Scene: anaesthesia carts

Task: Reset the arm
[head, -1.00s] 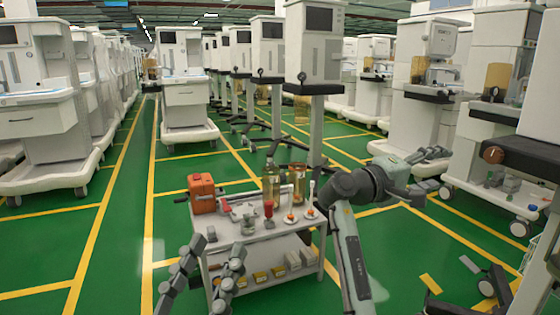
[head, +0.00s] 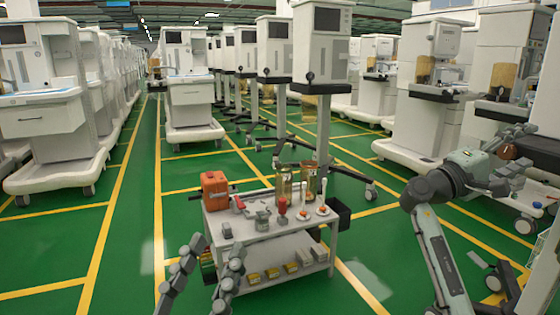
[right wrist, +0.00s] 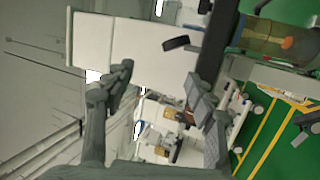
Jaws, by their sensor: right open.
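My right arm reaches out on the right of the head view. Its gripper (head: 524,153) is raised before the machines there, its fingers spread. In the right wrist view my right gripper (right wrist: 158,75) is open, with nothing between its fingers but distant white machinery behind. My left gripper (head: 218,247) stands at the bottom of the head view, fingers pointing up and apart. It is empty and overlaps the near left side of the grey cart (head: 308,240) in the picture.
The cart carries an orange canister (head: 215,190), a red-topped item (head: 282,206), amber glass cylinders (head: 310,183) and small tools. White anaesthesia machines (head: 435,90) line the right, others (head: 55,110) the left. A brown ball (head: 508,152) shows behind my right gripper. Green floor (head: 125,240) is clear at left.

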